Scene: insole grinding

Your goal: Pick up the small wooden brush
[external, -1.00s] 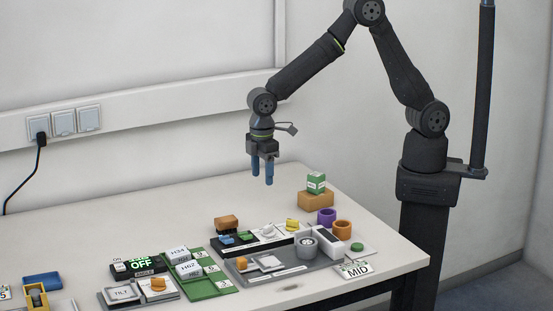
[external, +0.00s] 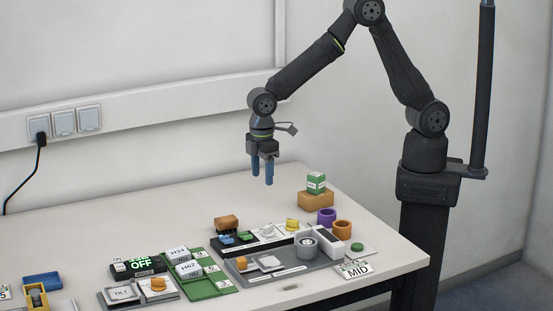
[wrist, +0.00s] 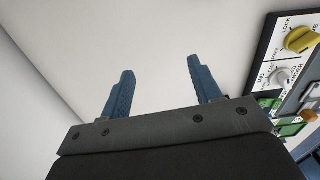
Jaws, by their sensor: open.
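A small brown block (external: 227,222), which looks like the wooden brush, sits at the back left end of the black panel in the external view. It is too small there for me to make out bristles. An orange-brown piece (wrist: 308,116) at the right edge of the wrist view may be the same thing. My gripper (external: 262,174) hangs above the back of the table, pointing down, well above the brush and a little to its right. In the wrist view my gripper (wrist: 160,72) has its two blue fingers apart with nothing between them.
The black panel (external: 256,243) carries knobs, with a grey tray (external: 290,277) in front. A green box on a tan block (external: 315,201) and purple (external: 326,216) and orange cups stand to the right. Green and grey panels lie left. The table's back left is clear.

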